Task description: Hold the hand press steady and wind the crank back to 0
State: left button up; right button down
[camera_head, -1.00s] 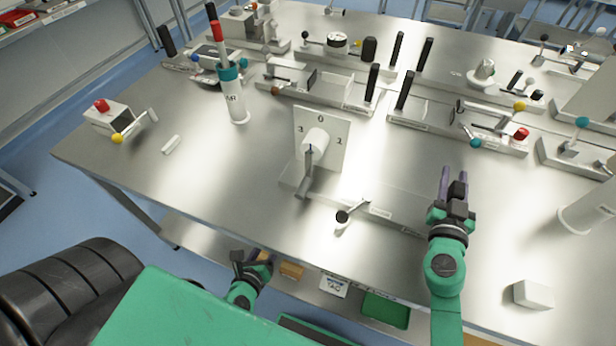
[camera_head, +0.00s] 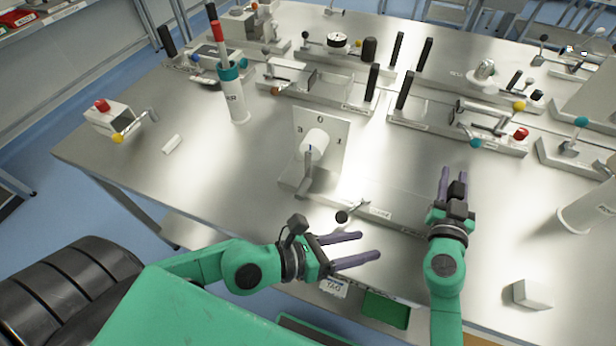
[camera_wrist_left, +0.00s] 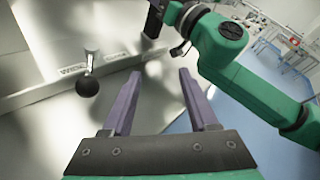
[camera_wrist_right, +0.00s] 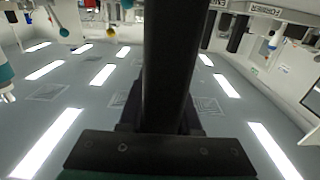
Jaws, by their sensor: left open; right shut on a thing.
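The press (camera_head: 298,180) is a long grey base near the table's front edge. Its upright plate (camera_head: 335,130) carries a 0 at the top with a 3 on either side, behind a white drum (camera_head: 315,145) with a small blue mark. The crank's black knob (camera_head: 342,216) sticks out at the front; it also shows in the left wrist view (camera_wrist_left: 87,87). My left gripper (camera_head: 368,245) is open and empty, right of and nearer than the knob, not touching it. My right gripper (camera_head: 452,180) is shut on the upright black handle (camera_wrist_right: 170,60), which fills the right wrist view's middle.
Behind stand several similar devices with black handles (camera_head: 373,82) and coloured knobs. A red-button box (camera_head: 108,118) and a white cylinder with a red stick (camera_head: 235,105) stand left. A white block (camera_head: 533,294) lies at right. The table's left front is mostly clear.

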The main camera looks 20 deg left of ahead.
aim_at(308, 180)
pick_arm(q)
jog(key=w+a+n+t+y, duration=0.1)
jog(key=a+t, duration=0.1)
jog(key=w+a+f+n+t+y, duration=0.1)
jog(key=a+t+y, duration=0.1)
jog(key=w+a+f+n+t+y, duration=0.1)
jog(key=a+n, duration=0.1)
jog(key=a, duration=0.1)
jog(key=shift+w+a+t, duration=0.1)
jog(key=shift+w+t, duration=0.25)
jog(key=shift+t, duration=0.05)
jog(key=a+n+t+y, duration=0.1)
jog(key=a+y, duration=0.1)
jog(key=s+a+f+n+t+y, duration=0.1)
jog(key=a+y, duration=0.1)
jog(key=a, duration=0.1)
jog(key=s+a+n+t+y, duration=0.1)
jog(key=a+y, duration=0.2)
jog(key=shift+a+f, duration=0.2)
jog(key=w, duration=1.1)
jog(key=shift+w+d, duration=0.15)
jog(key=shift+w, duration=0.2)
grip_shut()
